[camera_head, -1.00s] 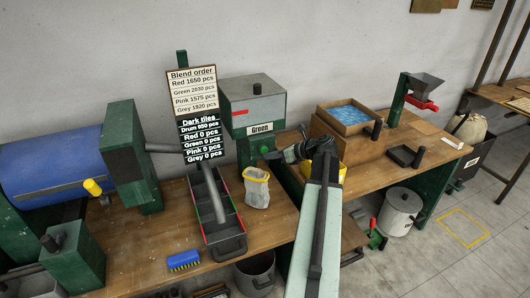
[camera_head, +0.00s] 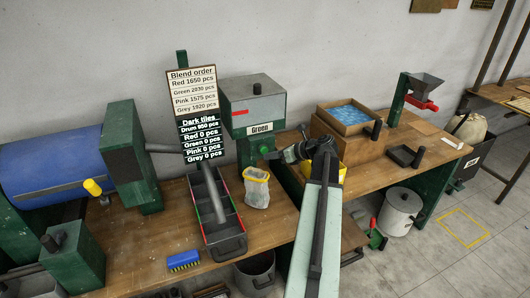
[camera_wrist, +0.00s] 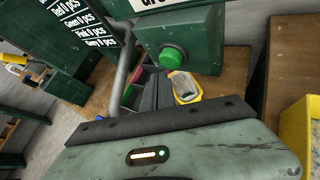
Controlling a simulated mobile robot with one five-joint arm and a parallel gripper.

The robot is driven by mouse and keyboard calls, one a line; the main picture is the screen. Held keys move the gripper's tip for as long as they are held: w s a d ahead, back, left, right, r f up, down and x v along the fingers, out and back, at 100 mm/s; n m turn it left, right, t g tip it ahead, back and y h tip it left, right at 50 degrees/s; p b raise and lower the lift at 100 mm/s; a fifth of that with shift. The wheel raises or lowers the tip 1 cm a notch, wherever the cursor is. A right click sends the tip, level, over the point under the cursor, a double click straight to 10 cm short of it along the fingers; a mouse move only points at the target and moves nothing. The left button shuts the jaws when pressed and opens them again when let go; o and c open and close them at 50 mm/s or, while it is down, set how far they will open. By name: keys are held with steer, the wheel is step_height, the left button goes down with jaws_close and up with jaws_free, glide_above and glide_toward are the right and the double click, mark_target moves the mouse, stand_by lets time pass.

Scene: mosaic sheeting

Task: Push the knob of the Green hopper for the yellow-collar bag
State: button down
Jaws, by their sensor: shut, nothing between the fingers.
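The Green hopper (camera_head: 254,105) is a grey and green box labelled "Green", standing behind the bench. Its round green knob (camera_head: 264,151) is on the front, below the label; it also shows large in the wrist view (camera_wrist: 172,57). The clear bag with the yellow collar (camera_head: 256,190) stands open on the bench below the knob, and its top shows in the wrist view (camera_wrist: 185,88). My gripper (camera_head: 284,156) is shut and empty, just right of the knob with a small gap between them.
A divided tray (camera_head: 225,243) with coloured compartment edges stands left of the bag, under a grey pipe. A sign (camera_head: 198,115) lists the blend order, with Green at 0 pcs. A yellow bin (camera_wrist: 300,135) is close on the right. A blue brush (camera_head: 183,261) lies at the front.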

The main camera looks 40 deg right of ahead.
steer(key=shift+w, duration=0.15)
steer(key=shift+w+d, duration=0.15)
steer(key=shift+w, duration=0.15)
steer(key=shift+w+d, duration=0.35)
steer(key=shift+w, duration=0.5)
stand_by(1.2)
steer(key=shift+s, duration=0.1)
steer(key=shift+s+a, duration=0.3)
steer(key=shift+s, duration=0.3)
steer(key=shift+s+a, duration=0.25)
steer(key=shift+s, duration=0.3)
steer(key=shift+s, duration=0.15)
steer(key=s, duration=0.1)
steer(key=s+a, duration=0.1)
steer(key=s, duration=0.2)
steer(key=shift+s+a, duration=0.2)
steer(key=shift+a, duration=0.2)
